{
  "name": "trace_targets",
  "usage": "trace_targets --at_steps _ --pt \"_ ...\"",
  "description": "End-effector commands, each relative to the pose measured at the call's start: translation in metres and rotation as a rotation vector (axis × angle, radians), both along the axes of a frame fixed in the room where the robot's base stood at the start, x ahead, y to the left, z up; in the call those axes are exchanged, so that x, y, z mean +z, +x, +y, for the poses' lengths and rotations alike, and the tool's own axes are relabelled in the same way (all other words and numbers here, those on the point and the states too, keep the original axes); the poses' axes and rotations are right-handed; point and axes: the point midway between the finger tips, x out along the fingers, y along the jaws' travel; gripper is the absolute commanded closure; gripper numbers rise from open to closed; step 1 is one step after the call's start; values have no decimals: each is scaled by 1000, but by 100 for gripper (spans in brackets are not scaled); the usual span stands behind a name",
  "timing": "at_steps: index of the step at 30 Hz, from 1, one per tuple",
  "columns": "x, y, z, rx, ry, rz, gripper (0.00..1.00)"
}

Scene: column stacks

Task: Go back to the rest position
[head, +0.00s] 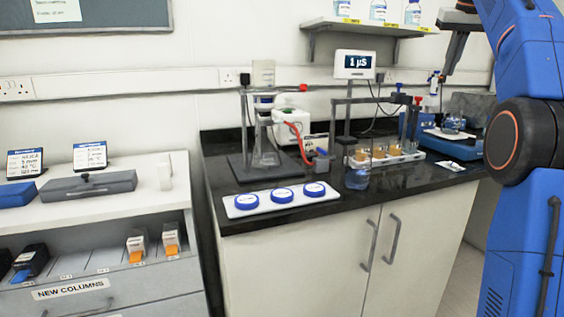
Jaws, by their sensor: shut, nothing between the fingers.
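My blue arm fills the right side of the head view, raised in front of the bench's right end. My gripper (449,70) shows at the upper right, dark and pointing down. It is shut and empty. It is in the air, seen in front of the wall and the right end of the shelf. It appears apart from the things on the bench. My arm hides part of the bench's right end.
A black bench top (400,180) carries glassware stands, a white tray with blue-lidded dishes (283,196), a beaker (357,178) and a meter display (355,64). A wall shelf (372,25) holds bottles. A drawer unit (100,285) labelled NEW COLUMNS stands left.

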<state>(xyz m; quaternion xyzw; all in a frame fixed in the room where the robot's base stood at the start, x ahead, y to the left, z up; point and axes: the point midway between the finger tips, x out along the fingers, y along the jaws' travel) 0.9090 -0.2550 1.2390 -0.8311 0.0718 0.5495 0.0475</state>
Motion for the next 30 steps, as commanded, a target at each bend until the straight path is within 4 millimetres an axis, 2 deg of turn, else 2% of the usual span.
trace_targets --at_steps 9,17,23,30 --pt "-6 -13 15 8 2 1 100" --pt "-18 -35 36 20 3 0 100" --pt "-43 -70 64 36 4 -1 100" --pt "-91 -122 97 58 3 -2 100"
